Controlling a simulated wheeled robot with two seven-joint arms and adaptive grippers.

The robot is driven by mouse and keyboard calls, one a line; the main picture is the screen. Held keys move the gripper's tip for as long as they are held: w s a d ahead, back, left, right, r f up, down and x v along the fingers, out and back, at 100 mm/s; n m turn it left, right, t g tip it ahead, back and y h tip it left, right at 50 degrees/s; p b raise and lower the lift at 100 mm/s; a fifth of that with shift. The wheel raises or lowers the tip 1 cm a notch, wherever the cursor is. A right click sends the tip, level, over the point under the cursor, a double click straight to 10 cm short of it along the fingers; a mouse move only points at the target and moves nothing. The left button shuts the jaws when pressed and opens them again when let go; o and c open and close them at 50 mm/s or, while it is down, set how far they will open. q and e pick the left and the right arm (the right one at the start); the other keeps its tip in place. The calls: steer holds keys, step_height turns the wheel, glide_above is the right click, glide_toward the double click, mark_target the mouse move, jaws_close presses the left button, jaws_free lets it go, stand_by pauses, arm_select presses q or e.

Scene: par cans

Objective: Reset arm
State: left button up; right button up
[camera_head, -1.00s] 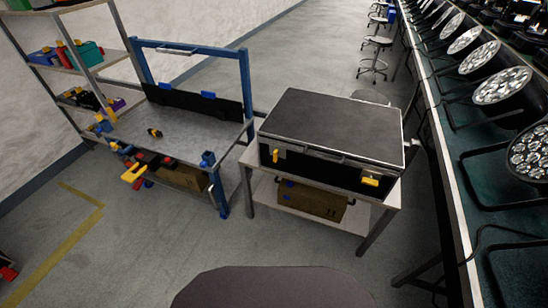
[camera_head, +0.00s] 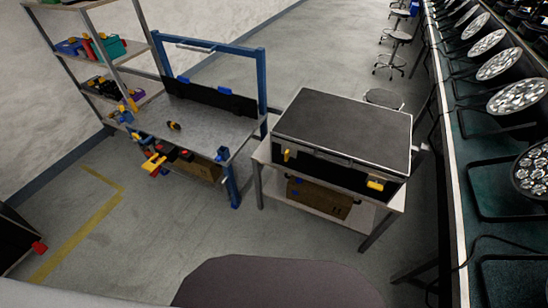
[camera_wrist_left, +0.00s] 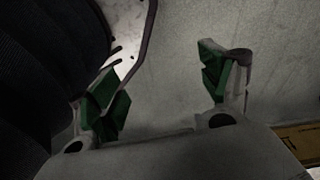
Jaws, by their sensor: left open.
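My left gripper (camera_wrist_left: 168,85) shows in the left wrist view with its two green-padded fingers spread apart. Nothing is between them, and grey floor lies behind. In the head view neither gripper shows. A pale part at the lower left edge there may be my arm, but I cannot tell. No par can is in a gripper in view.
A closed black case (camera_head: 342,135) sits on a small table (camera_head: 325,212). A blue-framed workbench (camera_head: 205,130) and a shelf rack (camera_head: 100,62) stand left of it. Par cans (camera_head: 488,42) line the long green bench (camera_head: 495,235) at right. Stools (camera_head: 390,60) stand behind. Open floor lies front left.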

arm_select(q)
steer(key=s+a+r+p, duration=0.1)
steer(key=s+a+p, duration=0.1)
steer(key=s+p, duration=0.3)
steer(key=s+a+r+p, duration=0.2)
steer(key=s+p, duration=0.4)
steer(key=s, duration=0.2)
steer(key=shift+g, duration=0.4)
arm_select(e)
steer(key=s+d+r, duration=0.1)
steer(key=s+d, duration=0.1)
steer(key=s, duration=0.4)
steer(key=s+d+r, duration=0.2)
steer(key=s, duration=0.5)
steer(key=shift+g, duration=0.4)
arm_select(q)
steer(key=shift+w, duration=0.25)
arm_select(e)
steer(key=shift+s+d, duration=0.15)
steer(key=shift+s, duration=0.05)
